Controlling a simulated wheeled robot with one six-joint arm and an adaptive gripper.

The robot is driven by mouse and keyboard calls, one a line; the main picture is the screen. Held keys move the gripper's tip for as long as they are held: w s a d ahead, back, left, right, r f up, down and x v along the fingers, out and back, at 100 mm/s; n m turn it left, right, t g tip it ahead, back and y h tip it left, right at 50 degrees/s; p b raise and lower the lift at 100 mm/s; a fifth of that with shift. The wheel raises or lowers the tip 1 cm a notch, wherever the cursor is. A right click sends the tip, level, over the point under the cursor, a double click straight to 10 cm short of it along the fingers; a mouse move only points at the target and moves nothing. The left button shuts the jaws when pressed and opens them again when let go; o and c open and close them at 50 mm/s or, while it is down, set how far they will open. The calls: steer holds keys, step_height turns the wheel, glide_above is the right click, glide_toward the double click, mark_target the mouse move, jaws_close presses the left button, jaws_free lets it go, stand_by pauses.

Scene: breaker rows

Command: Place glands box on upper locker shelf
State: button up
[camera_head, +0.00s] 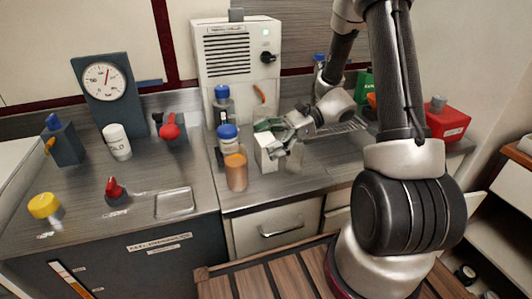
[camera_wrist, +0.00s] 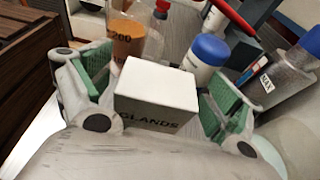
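The glands box (camera_head: 268,152) is a small white carton on the grey counter, behind an orange-filled container. It also shows in the wrist view (camera_wrist: 155,88), with the word GLANDS on its near face. My gripper (camera_head: 274,138) is over the box, with one green-padded finger on each side of it; the fingers also show in the wrist view (camera_wrist: 160,100). The pads look spread around the box, and firm contact is not visible. A pale open locker (camera_head: 497,193) with shelves stands at the right edge; its upper shelf is only partly in view.
The orange container (camera_head: 236,172) and a blue-capped jar (camera_head: 228,139) stand close left of the box. A wire rack (camera_head: 345,127) and a red box (camera_head: 447,122) are to the right. A grey cabinet (camera_head: 236,66) stands behind. A slatted wooden surface (camera_head: 255,283) is in front.

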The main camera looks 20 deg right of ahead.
steer(key=c, duration=1.2)
